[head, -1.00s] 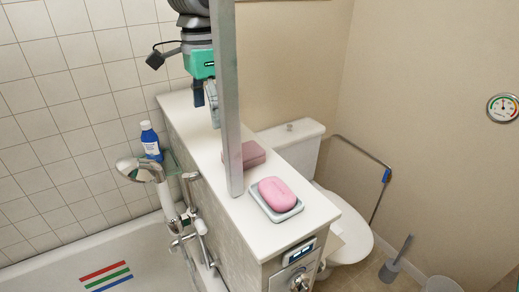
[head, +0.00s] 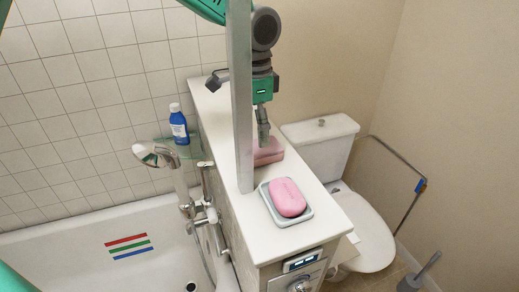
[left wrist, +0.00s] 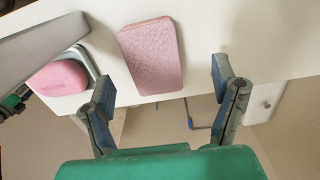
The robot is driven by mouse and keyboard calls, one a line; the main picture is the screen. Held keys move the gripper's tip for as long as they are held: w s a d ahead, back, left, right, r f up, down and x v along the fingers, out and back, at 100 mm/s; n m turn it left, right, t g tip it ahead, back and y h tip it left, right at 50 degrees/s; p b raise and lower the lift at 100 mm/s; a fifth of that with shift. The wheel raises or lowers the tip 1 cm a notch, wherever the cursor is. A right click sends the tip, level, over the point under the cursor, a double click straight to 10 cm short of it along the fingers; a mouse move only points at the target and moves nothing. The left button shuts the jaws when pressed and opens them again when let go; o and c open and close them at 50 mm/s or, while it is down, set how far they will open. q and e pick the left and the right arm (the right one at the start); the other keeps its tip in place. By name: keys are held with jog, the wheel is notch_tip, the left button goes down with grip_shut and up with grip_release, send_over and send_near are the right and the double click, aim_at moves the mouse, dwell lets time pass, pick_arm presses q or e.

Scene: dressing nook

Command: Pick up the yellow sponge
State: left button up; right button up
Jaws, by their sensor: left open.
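No yellow sponge shows; the sponge-like block in view is pink. This pink block (head: 268,152) lies on the white ledge (head: 250,215), behind a pink soap bar (head: 287,197) in a pale dish (head: 296,221). My left gripper (head: 263,132) hangs at the block and hides part of it. In the left wrist view the block (left wrist: 150,55) shows as a speckled pink slab on the ledge. The left gripper's fingers (left wrist: 163,84) are spread wide and empty, with the block ahead of the gap, apart from both. My right gripper is not in view.
A grey upright post (head: 241,100) stands on the ledge, just left of my left gripper. A blue bottle (head: 178,125) stands on a glass shelf at left, above the bathtub (head: 80,235). A toilet (head: 360,230) stands right of the ledge.

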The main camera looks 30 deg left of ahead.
aim_at(261, 149)
pick_arm(q)
jog(key=shift+f, duration=0.4)
jog(key=f, duration=0.1)
jog(key=d+f+p, duration=0.1)
jog(key=f, duration=0.2)
jog(key=shift+d+f, duration=0.25)
jog(key=shift+d, duration=0.1)
jog(key=shift+w+f, duration=0.1)
jog(key=shift+f, duration=0.15)
jog(key=shift+a, duration=0.3)
jog(key=c, duration=0.3)
jog(key=shift+a, duration=0.1)
jog(key=c, duration=0.5)
jog(key=shift+c, duration=0.2)
jog(key=shift+c, duration=0.2)
jog(key=shift+d, duration=0.2)
